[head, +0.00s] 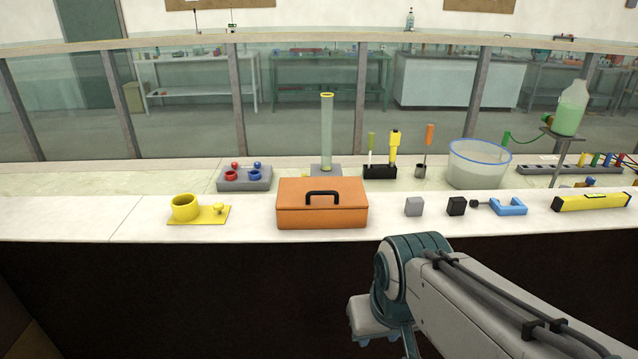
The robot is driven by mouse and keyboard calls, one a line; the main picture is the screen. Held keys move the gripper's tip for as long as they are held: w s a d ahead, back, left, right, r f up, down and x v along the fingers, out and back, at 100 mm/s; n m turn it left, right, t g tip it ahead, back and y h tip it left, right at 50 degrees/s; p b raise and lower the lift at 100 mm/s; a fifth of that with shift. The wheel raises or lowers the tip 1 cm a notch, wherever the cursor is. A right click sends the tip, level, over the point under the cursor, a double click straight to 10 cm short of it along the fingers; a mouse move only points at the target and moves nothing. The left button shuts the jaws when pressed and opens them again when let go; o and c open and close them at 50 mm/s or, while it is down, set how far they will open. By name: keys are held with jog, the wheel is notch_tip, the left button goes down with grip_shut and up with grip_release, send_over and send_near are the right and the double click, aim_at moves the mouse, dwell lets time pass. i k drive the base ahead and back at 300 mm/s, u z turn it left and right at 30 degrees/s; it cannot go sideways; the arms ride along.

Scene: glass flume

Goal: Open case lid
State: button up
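An orange case (322,217) stands on the white counter in the middle of the head view. Its lid (348,191) is closed, and a black handle (322,195) shows on it. My arm reaches in from the lower right, in front of the counter and below the case. The arm's end points down and its fingers are not clearly seen. It is apart from the case.
A yellow ring holder (186,207) stands left of the case. A grey block (413,207), a black block (456,206) and a blue clamp (508,206) are to its right. A tall glass cylinder (327,135) stands behind it. The counter's left end is clear.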

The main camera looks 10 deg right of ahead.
aim_at(317, 193)
jog(key=z, duration=0.1)
jog(key=k, duration=0.35)
jog(key=u, duration=1.05)
jog(key=i, duration=1.3)
jog(key=z, duration=0.4)
